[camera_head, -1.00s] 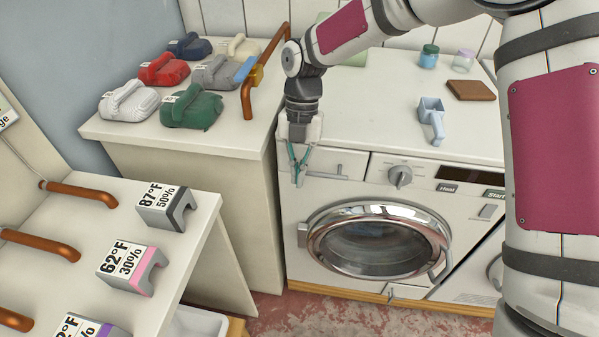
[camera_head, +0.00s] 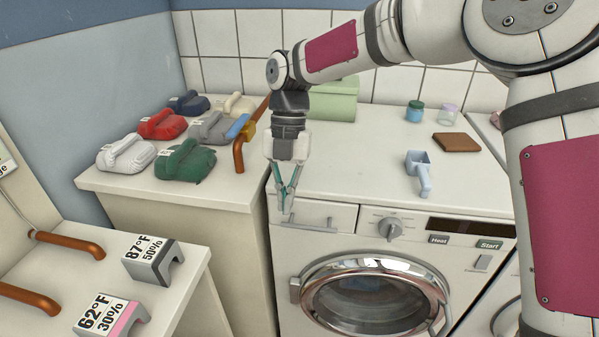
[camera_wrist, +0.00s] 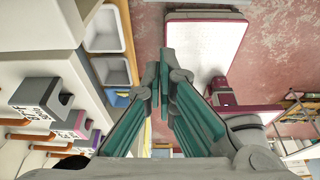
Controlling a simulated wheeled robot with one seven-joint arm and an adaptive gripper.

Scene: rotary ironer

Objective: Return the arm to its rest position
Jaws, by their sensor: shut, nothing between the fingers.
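My gripper (camera_head: 286,207) points straight down in front of the washing machine's front edge (camera_head: 335,198), at the left end of its control panel. Its teal fingers are shut and empty. In the wrist view my gripper (camera_wrist: 162,62) shows its fingertips close together above the floor, with nothing between them. My arm reaches in from the upper right and bends down at the wrist. I cannot tell whether the fingertips touch the drawer handle (camera_head: 312,226) behind them.
Several folded cloth bundles, such as a green one (camera_head: 187,161), lie on the left cabinet (camera_head: 100,183). A blue scoop (camera_head: 419,168), a brown block (camera_head: 456,142) and small jars (camera_head: 414,111) stand on the washer. Humidity-labelled brackets (camera_head: 152,262) sit at lower left.

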